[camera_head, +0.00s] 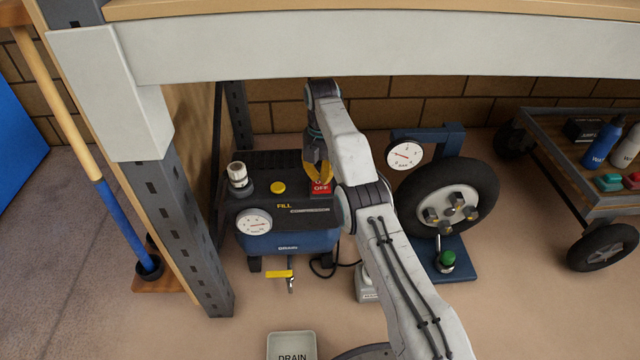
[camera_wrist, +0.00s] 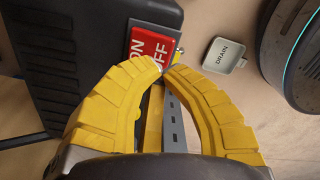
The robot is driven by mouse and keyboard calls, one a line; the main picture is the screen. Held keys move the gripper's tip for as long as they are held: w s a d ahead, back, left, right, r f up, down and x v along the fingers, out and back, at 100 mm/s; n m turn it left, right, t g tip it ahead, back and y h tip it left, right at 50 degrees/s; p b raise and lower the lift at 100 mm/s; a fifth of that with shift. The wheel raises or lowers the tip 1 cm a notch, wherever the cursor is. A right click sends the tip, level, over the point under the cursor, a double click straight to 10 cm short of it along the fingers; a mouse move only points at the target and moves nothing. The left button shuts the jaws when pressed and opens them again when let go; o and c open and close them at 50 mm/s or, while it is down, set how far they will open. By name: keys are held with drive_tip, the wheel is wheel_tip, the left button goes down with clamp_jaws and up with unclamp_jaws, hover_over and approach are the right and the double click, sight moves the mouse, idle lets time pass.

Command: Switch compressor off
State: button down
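The compressor is a blue tank (camera_head: 305,240) with a dark top housing, standing on the floor under the bench. A red rocker switch (camera_head: 321,187) marked OFF sits at the right of its top. Which side is pressed down I cannot tell. My gripper (camera_head: 319,178) has yellow fingers and hangs just above the switch.
The compressor also carries a gauge (camera_head: 254,223), a yellow button (camera_head: 278,188), a white-topped knob (camera_head: 238,176) and a yellow drain lever (camera_head: 280,274). A DRAIN tray (camera_head: 291,344) lies in front. A wheel stand (camera_head: 450,205) is right; the bench edge (camera_head: 350,50) is overhead.

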sight(321, 189)
wheel_tip(321, 189, up, 7)
drive_tip(key=p, duration=0.5)
idle(0.3)
drive_tip(key=shift+s+f, duration=0.1)
idle(0.5)
